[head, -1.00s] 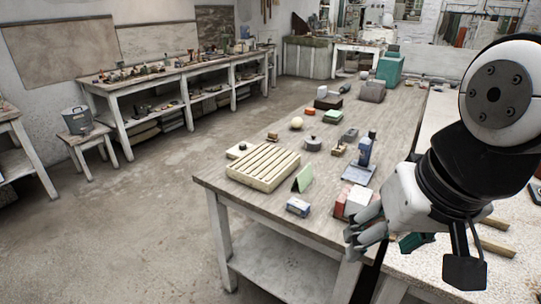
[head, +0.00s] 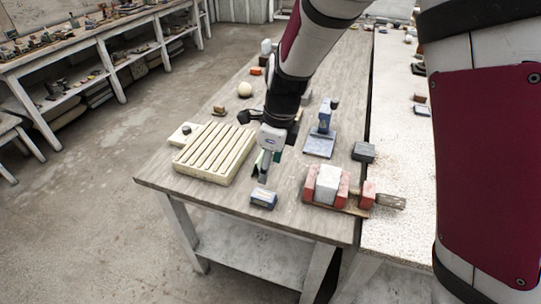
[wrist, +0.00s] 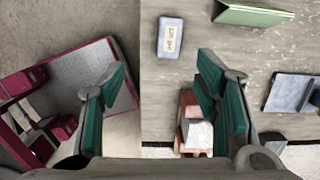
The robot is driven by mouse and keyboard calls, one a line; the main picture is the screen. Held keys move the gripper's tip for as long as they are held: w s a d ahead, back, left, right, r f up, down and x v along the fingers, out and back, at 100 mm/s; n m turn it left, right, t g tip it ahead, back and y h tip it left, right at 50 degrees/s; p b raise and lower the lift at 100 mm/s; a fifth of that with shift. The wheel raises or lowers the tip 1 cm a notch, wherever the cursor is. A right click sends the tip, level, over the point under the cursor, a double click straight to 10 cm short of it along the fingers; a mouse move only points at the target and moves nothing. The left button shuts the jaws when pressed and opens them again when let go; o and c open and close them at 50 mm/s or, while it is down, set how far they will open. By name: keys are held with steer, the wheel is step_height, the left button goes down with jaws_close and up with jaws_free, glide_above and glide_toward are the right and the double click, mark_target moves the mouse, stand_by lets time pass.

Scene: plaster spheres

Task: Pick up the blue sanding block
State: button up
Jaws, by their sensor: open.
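The blue sanding block (head: 264,198), with a pale label on top, lies flat near the front edge of the wooden table. In the wrist view the block (wrist: 170,38) lies at the top, beyond my fingertips and between their lines. My gripper (head: 263,170) hangs over the table just behind the block in the head view, apart from it. In the wrist view my gripper (wrist: 162,80) has its teal-padded fingers wide apart with nothing between them.
A cream slatted tray (head: 214,154) stands left of my gripper. A red-and-white block assembly (head: 328,184) stands to the right, a blue stand (head: 320,144) behind it. A green folded piece (wrist: 252,14) lies close to the block. The table's front edge is near.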

steer(key=w+f+m, duration=0.1)
steer(key=f, duration=0.1)
glide_above(264, 194)
steer(key=s, duration=0.1)
step_height(264, 194, down, 8)
steer(key=shift+r, duration=0.15)
steer(key=f, duration=0.3)
steer(key=shift+w+f, duration=0.35)
steer(key=shift+f, duration=0.05)
steer(key=shift+w+a+f, duration=0.1)
steer(key=shift+f, duration=0.6)
steer(key=shift+c, duration=0.3)
steer(key=c, duration=1.2)
